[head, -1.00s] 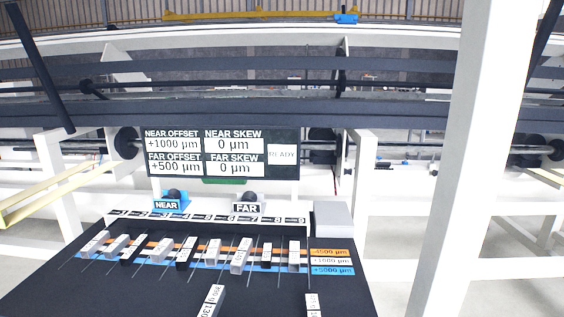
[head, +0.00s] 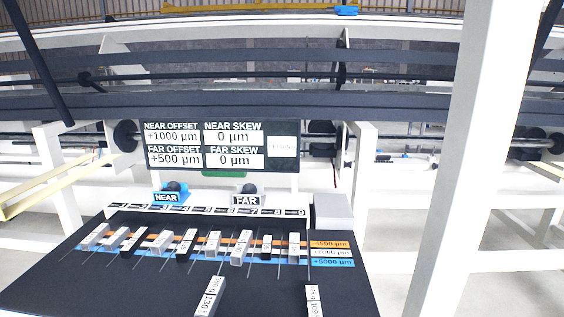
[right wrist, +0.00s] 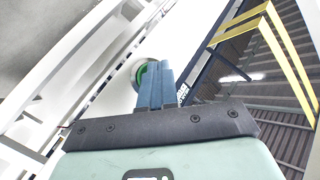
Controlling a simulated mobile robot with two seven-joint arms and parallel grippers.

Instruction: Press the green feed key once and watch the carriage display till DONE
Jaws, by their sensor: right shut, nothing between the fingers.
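The carriage display (head: 221,147) stands behind the dark panel in the head view. It reads near offset +1000 µm, far offset +500 µm, and 0 µm for both skews. In the right wrist view the green feed key (right wrist: 141,73) sits in a round pale housing, partly hidden by my right gripper (right wrist: 154,66). The gripper's fingers are shut and empty, with the tips over the key. I cannot tell whether they touch it. My left gripper is not in view.
The dark panel (head: 110,270) carries a row of labelled slider blocks, with NEAR (head: 166,197) and FAR (head: 246,200) knobs behind. A grey box (head: 332,210) stands at its right. A thick white post (head: 465,170) rises at the right. Dark rollers cross the back.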

